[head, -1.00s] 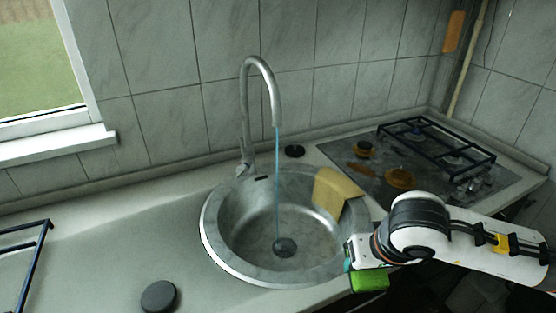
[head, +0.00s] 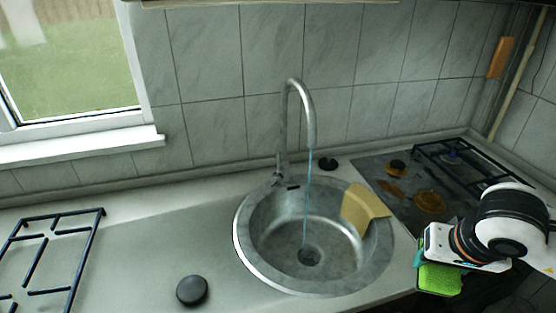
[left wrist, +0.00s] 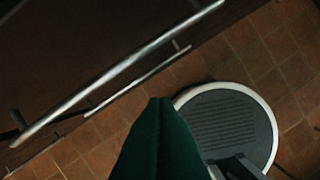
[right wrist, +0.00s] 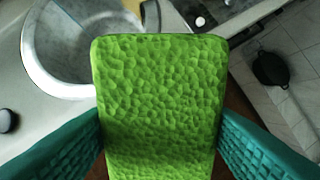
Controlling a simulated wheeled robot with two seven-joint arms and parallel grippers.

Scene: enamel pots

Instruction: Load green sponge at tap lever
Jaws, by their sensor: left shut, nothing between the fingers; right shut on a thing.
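The green sponge (right wrist: 160,100) fills the middle of the right wrist view, between the two teal fingers of my right gripper, which is shut on it. In the head view the sponge (head: 440,280) hangs under my right gripper (head: 428,262), at the counter's front edge, right of the sink. The tap (head: 308,120) stands behind the sink, with a thin blue stream running into the basin. Its lever (head: 279,165) is at the left of the tap's base. My left gripper (left wrist: 160,103) is shut and empty in the left wrist view, above the floor.
The round steel sink (head: 270,235) has a yellow cloth (head: 362,207) over its right rim. A black round knob-like disc (head: 192,290) and a black pot grate (head: 45,255) lie left. The stove (head: 420,190) is at right. Counter left of the sink is mostly clear.

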